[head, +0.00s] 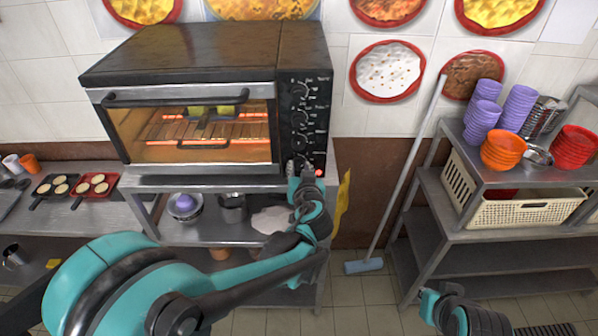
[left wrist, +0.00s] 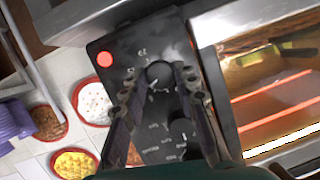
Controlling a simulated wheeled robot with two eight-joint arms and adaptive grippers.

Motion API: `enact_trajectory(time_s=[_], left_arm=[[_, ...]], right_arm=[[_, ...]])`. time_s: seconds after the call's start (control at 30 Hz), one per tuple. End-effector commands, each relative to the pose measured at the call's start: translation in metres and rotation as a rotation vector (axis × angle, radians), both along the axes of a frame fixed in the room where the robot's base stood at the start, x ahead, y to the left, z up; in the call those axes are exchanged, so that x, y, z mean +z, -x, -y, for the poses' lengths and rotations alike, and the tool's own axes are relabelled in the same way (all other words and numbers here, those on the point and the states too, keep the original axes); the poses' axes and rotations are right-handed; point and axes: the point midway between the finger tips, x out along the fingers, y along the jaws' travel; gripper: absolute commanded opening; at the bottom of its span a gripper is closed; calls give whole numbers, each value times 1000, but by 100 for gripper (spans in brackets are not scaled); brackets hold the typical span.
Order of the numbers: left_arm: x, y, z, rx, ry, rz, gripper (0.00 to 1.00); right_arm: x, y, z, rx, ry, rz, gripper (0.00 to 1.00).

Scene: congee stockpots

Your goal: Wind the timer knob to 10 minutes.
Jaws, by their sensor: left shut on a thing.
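The toaster oven (head: 190,100) stands on a metal table, with a dark control panel (head: 303,105) on its right side. My left gripper (head: 299,168) is at the lower end of that panel, by a small red light. In the left wrist view my left gripper (left wrist: 153,90) has its two dark fingers on either side of the lowest knob, which I take as the timer knob (left wrist: 159,74), and is shut on it. A white pointer mark shows on the knob; the dial figures around it are too small to read surely. Only part of my right arm shows; its fingers do not.
The oven's glass door (head: 200,130) is closed, with a lit inside and food on the rack. A second knob (left wrist: 182,130) sits close beside the fingers. A broom (head: 405,175) leans on the wall, left of a shelf (head: 520,175) with stacked bowls.

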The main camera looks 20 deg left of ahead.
Motion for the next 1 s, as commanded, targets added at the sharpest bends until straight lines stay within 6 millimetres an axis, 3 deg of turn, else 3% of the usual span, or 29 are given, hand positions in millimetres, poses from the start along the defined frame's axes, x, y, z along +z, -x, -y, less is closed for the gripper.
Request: enact_trajectory(time_s=[0.4,1.0], left_arm=[[-1,-1,2,-2,-221,-61,0],[0,-1,2,0,-264,-75,0]], right_arm=[[-14,0,0,0,0,0,0],[-15,0,0,0,0,0,0]])
